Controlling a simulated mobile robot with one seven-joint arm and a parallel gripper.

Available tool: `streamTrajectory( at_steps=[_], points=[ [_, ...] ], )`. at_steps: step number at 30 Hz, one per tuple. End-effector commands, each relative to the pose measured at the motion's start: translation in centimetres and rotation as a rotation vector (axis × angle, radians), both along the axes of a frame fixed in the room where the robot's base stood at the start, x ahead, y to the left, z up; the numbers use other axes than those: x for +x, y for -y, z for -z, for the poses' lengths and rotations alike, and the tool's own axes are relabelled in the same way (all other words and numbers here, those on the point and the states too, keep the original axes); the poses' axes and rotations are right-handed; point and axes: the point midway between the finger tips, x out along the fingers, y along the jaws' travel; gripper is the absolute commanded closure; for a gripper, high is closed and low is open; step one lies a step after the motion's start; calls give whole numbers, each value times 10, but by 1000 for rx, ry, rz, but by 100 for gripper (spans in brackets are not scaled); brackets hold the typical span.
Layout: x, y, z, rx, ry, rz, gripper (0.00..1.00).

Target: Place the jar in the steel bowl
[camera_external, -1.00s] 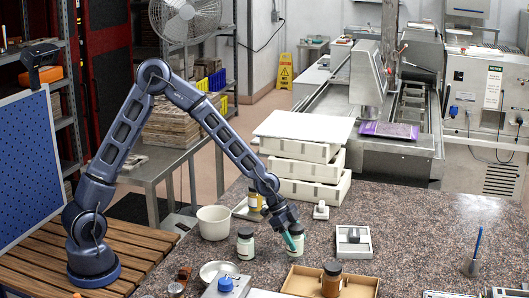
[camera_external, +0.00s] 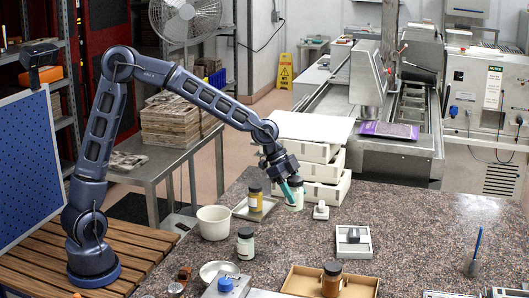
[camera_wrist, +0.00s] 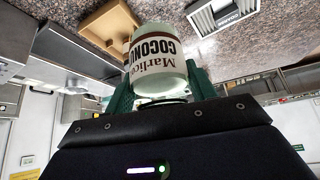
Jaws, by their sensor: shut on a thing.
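My gripper (camera_external: 291,190) is shut on a jar (camera_external: 298,194) and holds it above the stone counter, in front of the stacked white boxes. In the wrist view the jar (camera_wrist: 160,60) sits between the green fingers; its pale label reads "COCONU…" and appears upside down. The steel bowl (camera_external: 219,272) is a shallow, shiny bowl near the counter's front left, below and left of my gripper, apart from the held jar.
A pale dark-lidded jar (camera_external: 246,245) stands just behind the bowl, near a white pot (camera_external: 214,223). A yellowish jar (camera_external: 255,202) stands on a tray. A brown jar (camera_external: 331,282) stands in a cardboard box (camera_external: 301,281).

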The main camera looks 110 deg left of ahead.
Motion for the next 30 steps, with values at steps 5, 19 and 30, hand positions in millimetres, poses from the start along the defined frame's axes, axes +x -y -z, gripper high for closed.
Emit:
streamTrajectory(
  at_steps=[5, 19, 30],
  points=[
    [-21, 25, 0, 0, -1, 119, 75],
    [-107, 133, -2, 0, -2, 654, 75],
    [-169, 207, -8, 0, 0, 1044, 75]
  ],
)
